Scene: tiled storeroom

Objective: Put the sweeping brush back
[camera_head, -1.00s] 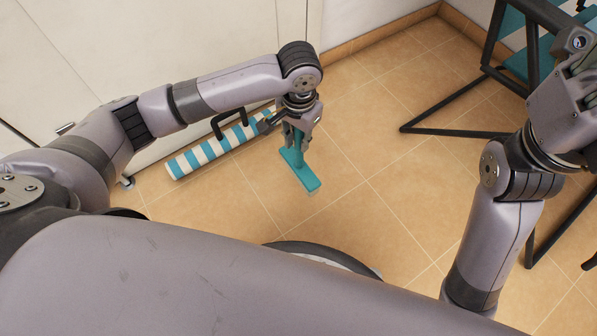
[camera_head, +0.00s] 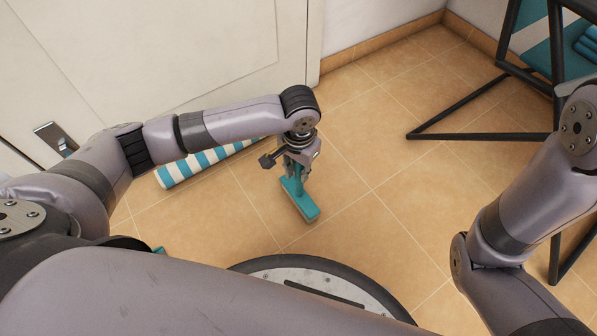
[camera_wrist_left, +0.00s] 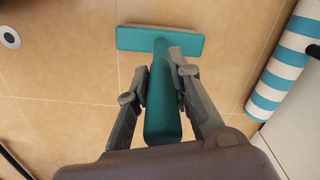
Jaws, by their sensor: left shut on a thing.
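The sweeping brush (camera_head: 304,205) is teal, with a flat oblong head and a rounded handle. My left gripper (camera_head: 298,170) is shut on its handle, with the head pointing down and towards the robot. The brush appears held above the tiled floor; the exact gap cannot be told. In the left wrist view the brush head (camera_wrist_left: 160,41) lies crosswise beyond the fingertips, and my left gripper's fingers (camera_wrist_left: 162,82) pinch the handle from both sides. My right arm is at the right of the head view, but its gripper is outside the picture.
A teal-and-white striped roll (camera_head: 205,162) lies on the floor along the white door (camera_head: 180,50). A black-framed stand (camera_head: 470,136) with striped fabric and folded teal cloth (camera_head: 588,42) is at the upper right. A small teal bit (camera_head: 159,250) shows by my body. The middle floor is clear.

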